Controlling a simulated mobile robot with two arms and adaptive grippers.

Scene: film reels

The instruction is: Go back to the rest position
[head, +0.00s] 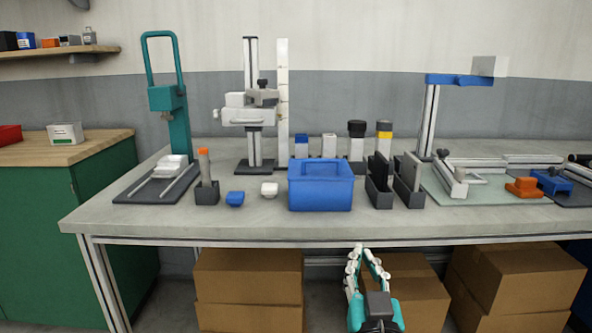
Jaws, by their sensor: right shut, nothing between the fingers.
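My right gripper (357,250) shows at the bottom of the head view, right of the middle. It points up and away from me, in front of the table's front edge and the boxes below it. My left gripper is not in view. No film reels can be made out.
A grey table (262,228) spans the view. A blue box (320,190) stands near its front edge, with dark holders (379,190) on its right. A teal press (170,98) stands at the left. Cardboard boxes (248,282) lie under the table. A green cabinet (40,235) stands left.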

